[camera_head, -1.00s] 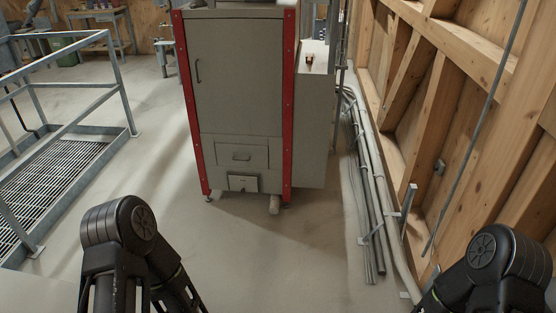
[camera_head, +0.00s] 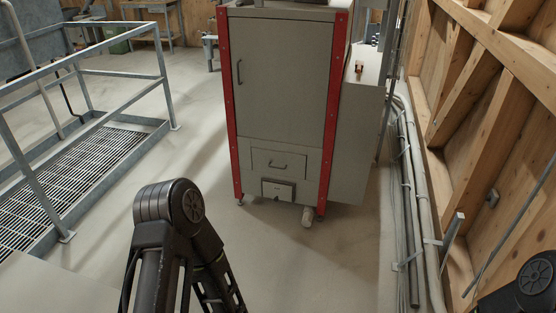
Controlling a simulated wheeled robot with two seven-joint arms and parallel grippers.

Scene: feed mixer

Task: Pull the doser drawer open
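The doser is a tall grey cabinet with red corner posts, and its drawer (camera_head: 278,163) is a flat panel low on the front with a small bar handle (camera_head: 279,166). The drawer front looks flush with the cabinet, so it appears closed. A smaller panel (camera_head: 278,190) with a dark frame sits below it. Links of my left arm show at the bottom centre-left and a joint of my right arm at the bottom right corner. Both grippers are outside the picture. Neither arm touches the cabinet.
A galvanised railing (camera_head: 95,80) around a floor grate (camera_head: 70,180) stands on the left. Pipes (camera_head: 410,200) run along the wooden wall (camera_head: 490,120) on the right. A short pipe stub (camera_head: 307,216) sticks out under the cabinet. The concrete floor before the cabinet is clear.

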